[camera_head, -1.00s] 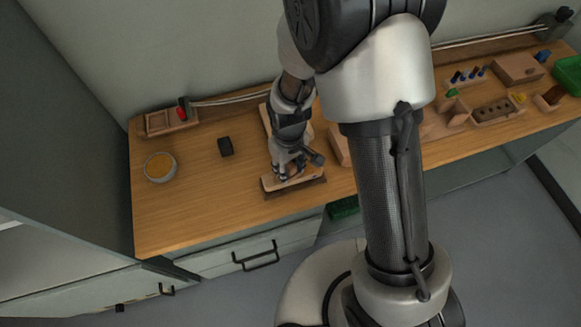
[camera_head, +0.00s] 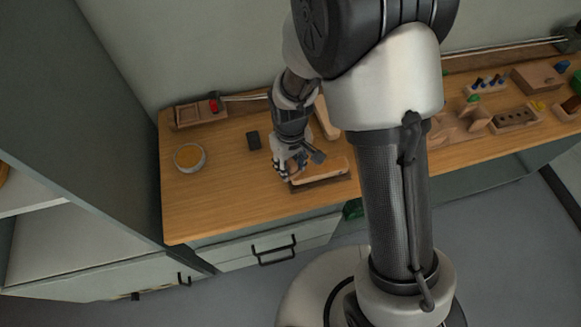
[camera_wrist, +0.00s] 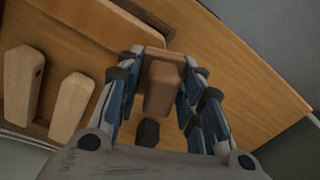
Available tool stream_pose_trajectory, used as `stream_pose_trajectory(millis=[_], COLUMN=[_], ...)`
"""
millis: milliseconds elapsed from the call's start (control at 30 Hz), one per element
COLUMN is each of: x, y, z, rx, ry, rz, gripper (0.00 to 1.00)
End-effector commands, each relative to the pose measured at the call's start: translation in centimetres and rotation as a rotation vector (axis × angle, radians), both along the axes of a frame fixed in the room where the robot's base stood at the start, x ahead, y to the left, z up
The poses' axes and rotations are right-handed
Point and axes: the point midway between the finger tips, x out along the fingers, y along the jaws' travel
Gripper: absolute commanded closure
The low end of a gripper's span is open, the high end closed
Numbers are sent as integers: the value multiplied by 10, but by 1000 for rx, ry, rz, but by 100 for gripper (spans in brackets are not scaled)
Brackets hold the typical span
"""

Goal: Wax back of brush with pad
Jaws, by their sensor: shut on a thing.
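The brush back (camera_head: 322,170) is a long pale wooden piece lying in a darker holder near the table's front edge. Its end shows at the upper left of the wrist view (camera_wrist: 110,27). My gripper (camera_head: 284,174) is at the brush's left end in the head view. Its fingers are shut on a brown block with a tapered grip, seemingly the pad (camera_wrist: 161,88). The pad sits close beside the brush's end in the wrist view; whether they touch I cannot tell. The pad is mostly hidden in the head view.
A white bowl of yellow-orange stuff (camera_head: 190,157) stands at the left. A dark block (camera_head: 253,140) lies between bowl and gripper. A wooden tray with a red item (camera_head: 202,112) is behind. Wooden pieces (camera_wrist: 22,85) lie beyond the brush. The front left table is clear.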

Motion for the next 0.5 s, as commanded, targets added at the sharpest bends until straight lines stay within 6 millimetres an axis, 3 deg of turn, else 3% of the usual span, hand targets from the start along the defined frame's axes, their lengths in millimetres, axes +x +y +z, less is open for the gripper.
stream_pose_trajectory(millis=[500], x=[7], y=[0], z=[49], rx=[-1], ry=[3], rz=[-6], gripper=[88])
